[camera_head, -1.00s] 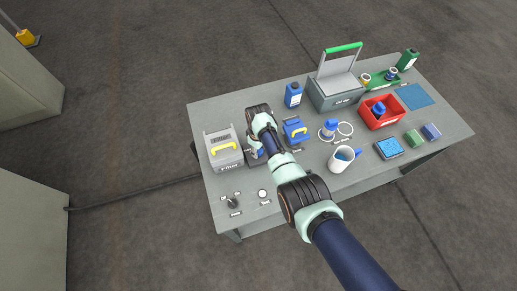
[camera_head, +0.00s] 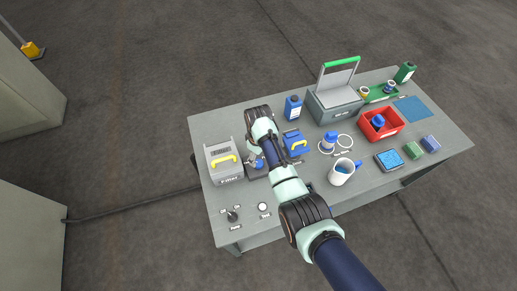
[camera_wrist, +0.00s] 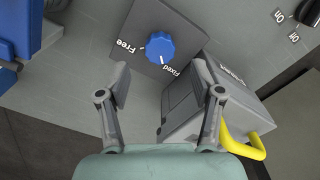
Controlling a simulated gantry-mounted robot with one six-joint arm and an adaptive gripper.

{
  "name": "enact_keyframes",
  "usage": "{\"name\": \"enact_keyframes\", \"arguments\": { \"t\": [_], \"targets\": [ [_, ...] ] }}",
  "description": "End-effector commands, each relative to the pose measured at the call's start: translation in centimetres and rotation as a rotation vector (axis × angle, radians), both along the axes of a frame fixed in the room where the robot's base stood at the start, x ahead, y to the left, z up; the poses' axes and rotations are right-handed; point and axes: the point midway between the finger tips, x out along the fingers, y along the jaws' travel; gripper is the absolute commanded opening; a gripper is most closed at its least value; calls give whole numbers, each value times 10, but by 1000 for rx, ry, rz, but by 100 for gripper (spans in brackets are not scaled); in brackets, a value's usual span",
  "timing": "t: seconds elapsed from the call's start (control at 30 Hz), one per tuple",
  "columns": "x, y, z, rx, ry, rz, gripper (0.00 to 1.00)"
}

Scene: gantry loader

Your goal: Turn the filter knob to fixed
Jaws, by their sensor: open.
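The blue filter knob (camera_wrist: 160,46) sits on a grey plate (camera_wrist: 165,20) in the wrist view, with the words Free and Fixed printed beside it. A short white mark on the knob appears to point toward Fixed. In the head view the knob (camera_head: 258,163) shows just left of my arm, partly hidden. My gripper (camera_wrist: 162,76) is open and empty, its two fingers spread wide. The knob lies beyond the fingertips in the picture and is apart from them. In the head view the fingers are mostly hidden by my arm.
The grey filter box (camera_head: 224,166) with a yellow handle stands left of the knob, close to one finger. A black switch (camera_head: 232,215) and a round button (camera_head: 263,208) are at the front.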

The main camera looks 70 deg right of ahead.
Motion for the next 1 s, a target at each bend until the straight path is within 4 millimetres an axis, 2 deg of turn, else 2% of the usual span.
{"name": "enact_keyframes", "arguments": {
  "t": [0.1,0.3,0.43,1.0],
  "targets": [
    [1,-1,30,-3,-2,0,66],
    [0,0,61,0,0,0,66],
    [0,0,67,0,1,0,66],
    [0,0,67,0,1,0,66]
  ]
}}
